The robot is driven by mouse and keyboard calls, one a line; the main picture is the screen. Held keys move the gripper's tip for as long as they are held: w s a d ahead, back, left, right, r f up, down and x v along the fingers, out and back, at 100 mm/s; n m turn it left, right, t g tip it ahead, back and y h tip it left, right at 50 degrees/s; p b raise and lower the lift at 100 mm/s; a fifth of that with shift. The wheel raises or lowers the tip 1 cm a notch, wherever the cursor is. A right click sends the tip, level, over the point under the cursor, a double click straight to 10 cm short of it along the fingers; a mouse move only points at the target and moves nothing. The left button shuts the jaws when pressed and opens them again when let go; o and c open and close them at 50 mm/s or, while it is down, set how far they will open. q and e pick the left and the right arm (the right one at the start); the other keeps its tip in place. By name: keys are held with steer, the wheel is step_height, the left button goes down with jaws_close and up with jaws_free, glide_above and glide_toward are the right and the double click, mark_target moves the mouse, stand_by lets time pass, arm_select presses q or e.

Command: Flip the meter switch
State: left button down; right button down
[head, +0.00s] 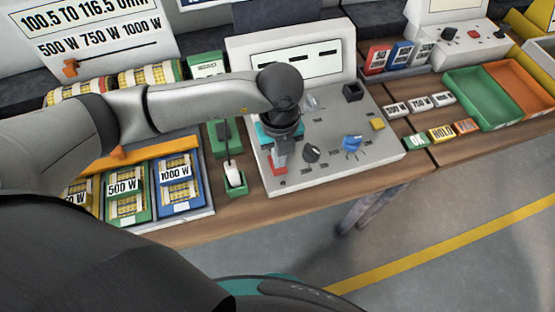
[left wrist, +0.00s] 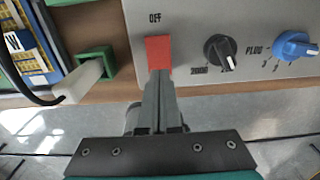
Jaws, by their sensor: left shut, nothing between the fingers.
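The red meter switch (head: 279,169) is at the front left of the grey meter panel (head: 330,170). In the left wrist view the red switch (left wrist: 158,52) sits below the word OFF. My left gripper (head: 279,153) reaches down over the panel at the switch, and its arm hides part of the panel. In the left wrist view the left gripper's fingers (left wrist: 157,78) are closed together, empty, with their tips at the switch's near edge. I cannot tell whether they touch it. My right gripper is in neither view.
A black knob (head: 312,153) and a blue knob (head: 352,144) stand right of the switch. A white-handled probe (head: 234,180) in a green holder stands left of the panel. Green (head: 485,98) and orange trays lie far right. The raised display (head: 295,62) backs the panel.

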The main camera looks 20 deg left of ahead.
arm_select(q)
steer(key=shift+f+b, duration=0.75)
steer(key=shift+f, duration=0.2)
stand_by(0.8)
steer(key=shift+r, duration=0.1)
step_height(320, 180, up, 7)
steer(key=p, duration=0.6)
stand_by(0.6)
